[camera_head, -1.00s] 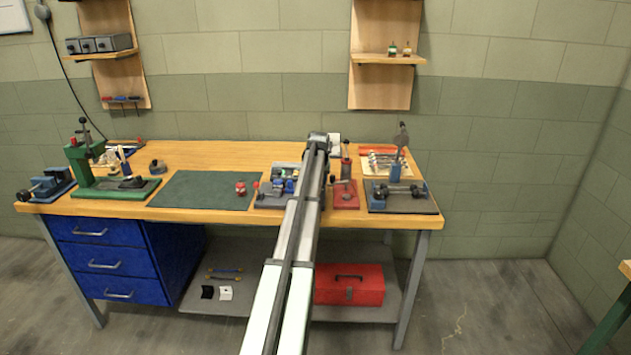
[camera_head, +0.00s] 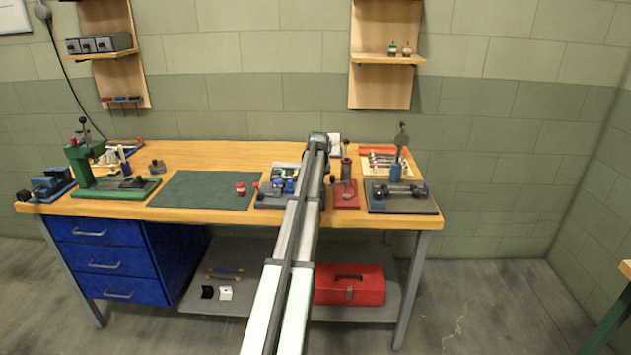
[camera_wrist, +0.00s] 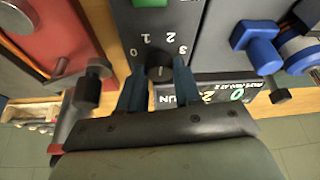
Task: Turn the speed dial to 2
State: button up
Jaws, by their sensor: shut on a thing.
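The speed dial (camera_wrist: 160,70) is a small dark knob on a dark grey panel (camera_wrist: 152,18) in the wrist view. Pale numerals 0 to 3 arc around its far side. My gripper (camera_wrist: 158,84) has one bluish finger on each side of the dial and is shut on it. The fingers and gripper body hide part of the knob, and I cannot clearly tell which numeral its mark points to. In the head view my arm covers the dial.
A red fixture (camera_wrist: 50,40) with a dark knob (camera_wrist: 90,88) stands close on the left in the wrist view. Blue clamp parts (camera_wrist: 258,45) are close on the right. In the head view a green mat (camera_head: 205,190) lies left of my arm, with a small red can (camera_head: 240,189).

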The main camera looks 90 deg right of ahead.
jog(key=shift+w+m+g, duration=0.15)
jog(key=shift+m+g, duration=0.75)
jog(key=shift+m, duration=1.3)
jog(key=o, duration=1)
jog(key=shift+o, duration=0.2)
jog(key=v, duration=1.4)
